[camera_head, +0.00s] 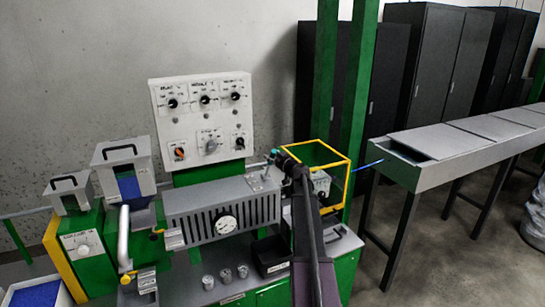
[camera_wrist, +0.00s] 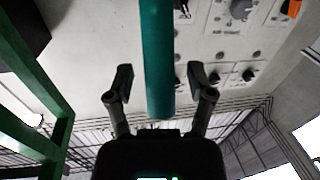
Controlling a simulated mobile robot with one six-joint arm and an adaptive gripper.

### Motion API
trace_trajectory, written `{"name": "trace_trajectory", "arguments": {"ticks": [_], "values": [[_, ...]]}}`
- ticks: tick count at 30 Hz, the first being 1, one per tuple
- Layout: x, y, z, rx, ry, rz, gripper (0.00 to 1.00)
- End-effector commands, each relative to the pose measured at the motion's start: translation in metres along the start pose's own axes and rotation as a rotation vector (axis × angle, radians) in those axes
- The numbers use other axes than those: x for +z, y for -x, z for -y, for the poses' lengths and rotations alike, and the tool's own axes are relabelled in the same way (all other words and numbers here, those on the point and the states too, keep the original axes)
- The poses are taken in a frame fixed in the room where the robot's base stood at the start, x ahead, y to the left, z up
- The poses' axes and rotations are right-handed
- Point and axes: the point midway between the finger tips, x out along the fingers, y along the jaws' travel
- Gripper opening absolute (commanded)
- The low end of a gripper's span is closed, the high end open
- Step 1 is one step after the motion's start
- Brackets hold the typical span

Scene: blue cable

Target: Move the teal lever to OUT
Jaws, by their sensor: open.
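The teal lever (camera_wrist: 158,60) fills the upper middle of the wrist view as a thick teal rod. Its end lies between the two dark fingers of my gripper (camera_wrist: 160,88), with gaps on both sides. The fingers are open and do not touch the rod. In the head view only a small teal tip (camera_head: 274,152) shows beside my gripper (camera_head: 278,163), at the right end of the grey vented box (camera_head: 222,207). The lever's base and any OUT mark are hidden or too small to read.
A white knob panel (camera_head: 203,122) stands behind the vented box. A yellow-edged frame (camera_head: 318,168) stands close to the right of my arm. A blue cable (camera_head: 367,165) runs from it to a grey channel table (camera_head: 450,150). A black tray (camera_head: 270,257) sits in front.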

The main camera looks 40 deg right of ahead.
Motion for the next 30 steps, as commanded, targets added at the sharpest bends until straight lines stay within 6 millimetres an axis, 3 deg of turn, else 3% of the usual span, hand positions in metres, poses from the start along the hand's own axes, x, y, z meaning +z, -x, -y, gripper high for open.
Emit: {"name": "trace_trajectory", "arguments": {"ticks": [5,9,12,23,30], "values": [[0.0,0.0,0.0,0.0,0.0,0.0,0.66],[0.0,0.0,0.0,0.0,0.0,0.0,0.25],[0.0,0.0,0.0,0.0,0.0,0.0,0.0],[-0.002,-0.004,0.0,-0.003,-0.002,0.007,0.0],[-0.006,-0.02,-0.002,-0.009,-0.008,0.045,0.0]]}}
